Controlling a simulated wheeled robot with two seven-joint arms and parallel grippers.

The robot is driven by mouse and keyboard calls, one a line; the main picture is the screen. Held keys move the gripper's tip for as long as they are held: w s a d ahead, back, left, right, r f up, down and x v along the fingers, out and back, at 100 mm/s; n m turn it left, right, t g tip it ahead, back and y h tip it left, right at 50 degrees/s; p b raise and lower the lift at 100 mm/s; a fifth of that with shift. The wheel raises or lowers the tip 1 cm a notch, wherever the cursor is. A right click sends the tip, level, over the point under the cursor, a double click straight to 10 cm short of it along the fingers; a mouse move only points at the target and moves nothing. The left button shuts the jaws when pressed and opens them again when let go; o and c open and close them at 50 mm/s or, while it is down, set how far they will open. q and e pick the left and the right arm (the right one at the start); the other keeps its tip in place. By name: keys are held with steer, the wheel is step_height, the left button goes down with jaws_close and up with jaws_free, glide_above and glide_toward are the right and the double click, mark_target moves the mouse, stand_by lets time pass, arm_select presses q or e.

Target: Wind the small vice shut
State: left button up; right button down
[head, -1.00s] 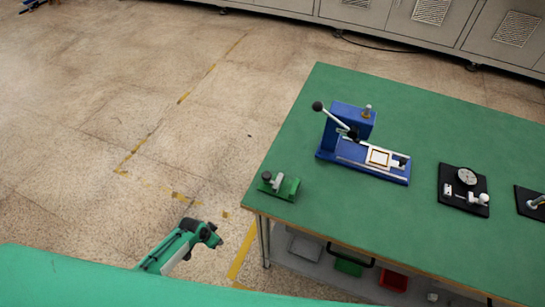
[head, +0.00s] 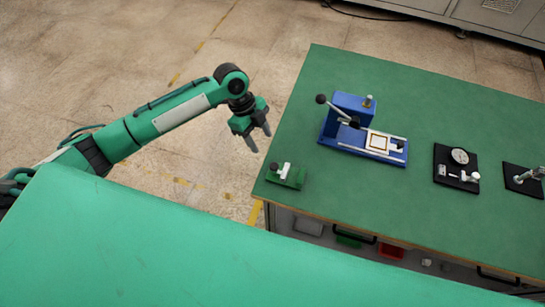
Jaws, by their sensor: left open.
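The small vice (head: 287,176) is green with a pale part and a dark knob on its left end. It sits at the near left corner of the green-topped bench (head: 440,105). Whether its jaws are apart is too small to tell. My left gripper (head: 262,143) is open and empty, its dark fingers pointing down and right. In the picture it is up and left of the vice, apart from it, near the bench's left edge. My right gripper is not in view.
A blue lever press (head: 345,130) stands behind and right of the vice. A dial gauge on a black plate (head: 457,168) and another black-based fixture (head: 523,180) are farther right. Bins, one red (head: 391,252), sit below the bench top. The bench front is clear.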

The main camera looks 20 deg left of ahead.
mark_target(274, 165)
arm_select(q)
steer(key=p+x, duration=0.2)
steer(key=x, duration=0.7)
steer(key=shift+d+f, duration=0.15)
steer(key=shift+d, duration=0.05)
steer(key=shift+s+d+f+p, duration=0.15)
steer(key=shift+f+p, duration=0.15)
steer(key=shift+f, duration=0.3)
steer(key=c, duration=0.9)
steer(key=shift+c, duration=0.3)
